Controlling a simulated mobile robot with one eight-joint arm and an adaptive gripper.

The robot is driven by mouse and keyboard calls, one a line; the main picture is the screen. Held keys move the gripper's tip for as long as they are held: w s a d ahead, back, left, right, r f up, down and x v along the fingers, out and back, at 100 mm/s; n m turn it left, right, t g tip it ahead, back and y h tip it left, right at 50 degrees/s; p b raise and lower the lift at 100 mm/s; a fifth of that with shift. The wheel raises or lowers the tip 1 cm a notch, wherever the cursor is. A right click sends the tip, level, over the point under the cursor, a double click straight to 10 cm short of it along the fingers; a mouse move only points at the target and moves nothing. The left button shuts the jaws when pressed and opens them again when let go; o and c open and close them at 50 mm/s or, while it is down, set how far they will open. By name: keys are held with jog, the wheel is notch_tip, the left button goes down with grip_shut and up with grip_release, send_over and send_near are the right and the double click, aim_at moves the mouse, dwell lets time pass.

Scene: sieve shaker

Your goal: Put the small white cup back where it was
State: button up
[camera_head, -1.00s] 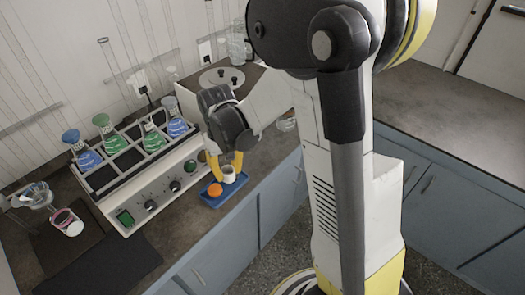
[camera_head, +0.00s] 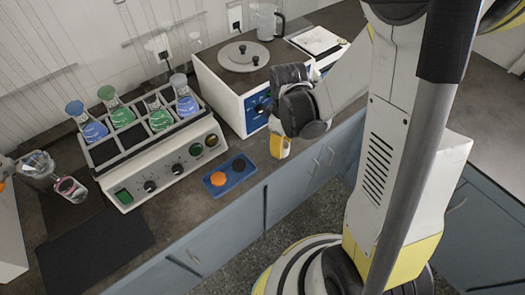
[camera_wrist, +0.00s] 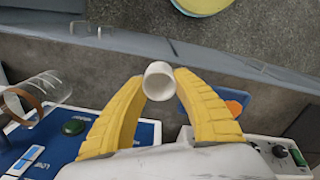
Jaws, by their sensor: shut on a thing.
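The small white cup (camera_wrist: 158,80) is held upright between the yellow fingers of my gripper (camera_wrist: 160,84) in the wrist view. In the head view my gripper (camera_head: 280,148) hangs at the counter's front edge, in front of the white box with the blue panel; there the cup is mostly or wholly hidden by the fingers. The tray (camera_wrist: 190,103) also shows partly behind a finger in the wrist view.
A white box with a blue panel (camera_head: 256,112) stands just behind my gripper. A rack unit (camera_head: 165,160) with several coloured flasks stands left of it. A dark mat (camera_head: 95,250) is bare.

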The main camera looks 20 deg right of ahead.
jog(key=b, duration=0.2)
send_over(262, 155)
notch_tip(262, 155, down, 5)
jog(key=shift+r, duration=0.15)
jog(key=shift+f+b, duration=0.8)
jog(key=shift+f, duration=1.15)
jog(key=shift+f, duration=0.15)
jog(key=o, duration=0.9)
